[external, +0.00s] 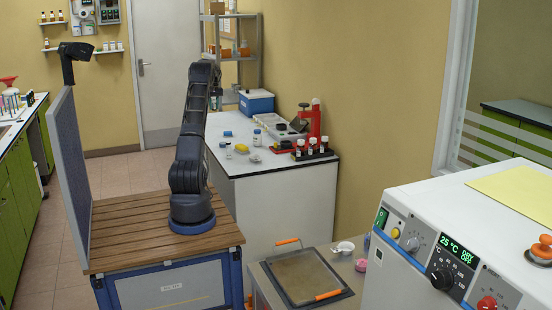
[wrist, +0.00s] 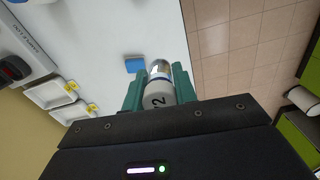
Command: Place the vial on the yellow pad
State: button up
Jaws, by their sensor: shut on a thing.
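My gripper (wrist: 160,76) is shut on a vial (wrist: 158,97) in the wrist view. The vial has a light cap marked "2" facing the camera and a clear, shiny body between the teal fingers. It is held above the white bench top. In the external view my arm reaches up and away, and the gripper and vial are mostly hidden behind it. A flat yellow pad (external: 515,190) lies on top of the white machine at the right of the external view, far from the gripper.
A grey partition (external: 72,170) stands left of my arm. The machine (external: 410,215) has knobs in front and an orange knob (external: 542,248) on top.

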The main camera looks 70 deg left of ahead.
jog(key=w+d+r, duration=0.3)
jog(key=w+d, duration=0.4)
jog(key=d, duration=0.4)
send_over(242, 146)
jog(key=shift+n, duration=0.4)
jog(key=f, duration=1.9)
jog(key=shift+a, duration=0.2)
jog(key=o, duration=1)
jog(key=shift+f, duration=0.1)
notch_tip(242, 146, up, 12)
jog(key=shift+r, duration=0.15)
jog(key=shift+d, duration=0.1)
